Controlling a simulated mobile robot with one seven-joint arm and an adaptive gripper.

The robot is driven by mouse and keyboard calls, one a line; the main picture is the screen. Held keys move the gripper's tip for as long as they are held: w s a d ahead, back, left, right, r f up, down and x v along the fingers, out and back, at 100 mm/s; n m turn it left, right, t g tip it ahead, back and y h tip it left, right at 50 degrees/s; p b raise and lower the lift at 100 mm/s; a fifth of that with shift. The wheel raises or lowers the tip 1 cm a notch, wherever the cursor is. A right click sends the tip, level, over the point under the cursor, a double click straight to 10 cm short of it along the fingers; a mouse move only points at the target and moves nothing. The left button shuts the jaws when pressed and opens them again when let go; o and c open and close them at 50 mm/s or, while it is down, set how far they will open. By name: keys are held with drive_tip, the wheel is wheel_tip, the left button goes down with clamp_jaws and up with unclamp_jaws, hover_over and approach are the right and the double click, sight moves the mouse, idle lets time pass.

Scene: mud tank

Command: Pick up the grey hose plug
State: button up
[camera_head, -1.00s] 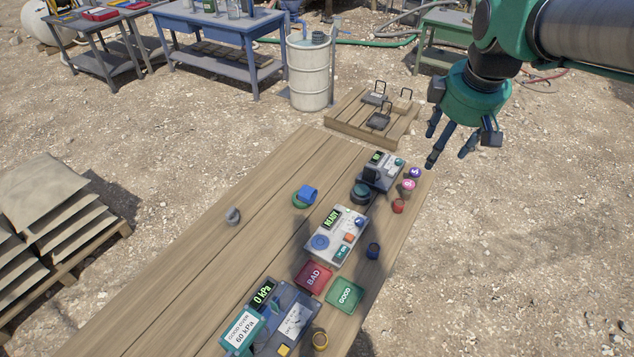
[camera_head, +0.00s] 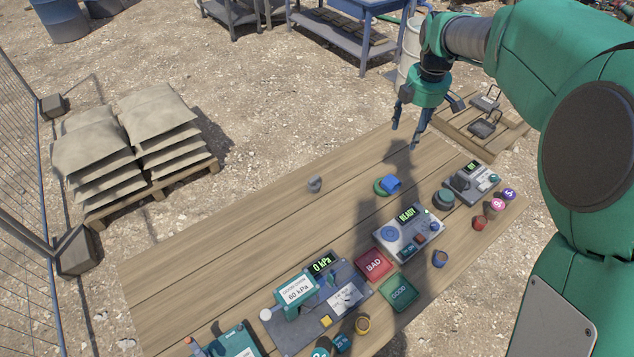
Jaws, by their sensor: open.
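A small grey ring-like piece, which looks like the grey hose plug (camera_head: 315,184), lies alone on the wooden table (camera_head: 240,240) near its far edge. My gripper (camera_head: 407,138) is open and empty, fingers pointing down, above the far edge of the table. It is to the right of the grey piece and well above the table top. Nothing hides the grey piece.
A blue and green piece (camera_head: 388,185) lies right of the grey piece. The READY device (camera_head: 408,235), red BAD tray (camera_head: 373,264), green GOOD tray (camera_head: 398,292) and pressure rig (camera_head: 310,300) fill the near side. Stacked sacks (camera_head: 155,120) stand left. The table's far left is bare.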

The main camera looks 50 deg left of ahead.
drive_tip(key=s+a+f+n, duration=0.3)
drive_tip(key=a+f, duration=0.2)
drive_tip(key=a, duration=0.2)
drive_tip(key=s+a+f+n, duration=0.2)
drive_tip(key=s+a+f, duration=0.25)
drive_tip(key=a, duration=0.25)
drive_tip(key=n+g+h+p, duration=0.1)
drive_tip(key=n+p, duration=0.1)
drive_tip(key=n, duration=0.3)
hover_over(314, 178)
wheel_tip(314, 178, down, 11)
drive_tip(key=shift+a, duration=0.25)
drive_tip(key=shift+f, duration=0.15)
drive_tip(key=shift+f+b, duration=0.35)
drive_tip(key=shift+f, duration=3.85)
drive_tip(key=shift+d+f, duration=0.2)
drive_tip(key=shift+f, duration=2.4)
drive_tip(key=c, duration=1.3)
